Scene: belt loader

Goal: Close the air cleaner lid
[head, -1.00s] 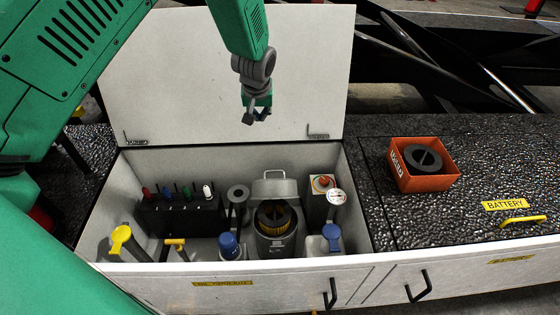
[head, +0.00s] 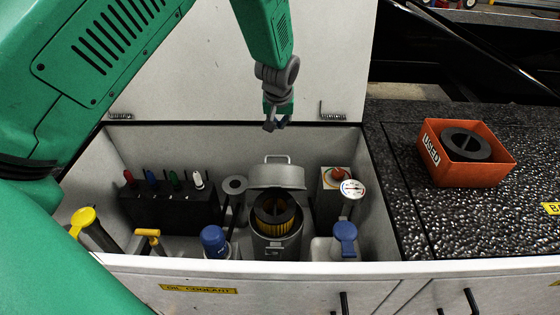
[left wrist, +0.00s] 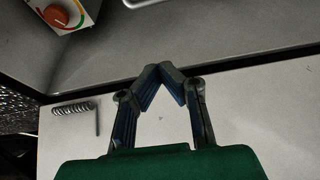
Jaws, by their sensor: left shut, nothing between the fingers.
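The air cleaner (head: 275,228) is a grey canister standing in the white compartment in the head view. Its lid (head: 276,177) is tipped up and open at the back, with a wire handle on top. A yellow pleated filter (head: 274,214) with a dark ring sits inside the canister. My left gripper (head: 270,127) hangs above and behind the lid, in front of the raised white panel, apart from the lid. Its fingertips meet with nothing between them in the left wrist view (left wrist: 159,72). My right gripper is not in view.
Around the canister are a dial box (head: 335,190) with a red knob, a gauge (head: 353,189), blue-capped bottles (head: 214,238) and a black block (head: 170,207) with coloured levers. The white cover (head: 190,60) stands open behind. An orange box (head: 466,155) marked USED holds a dark ring on the right.

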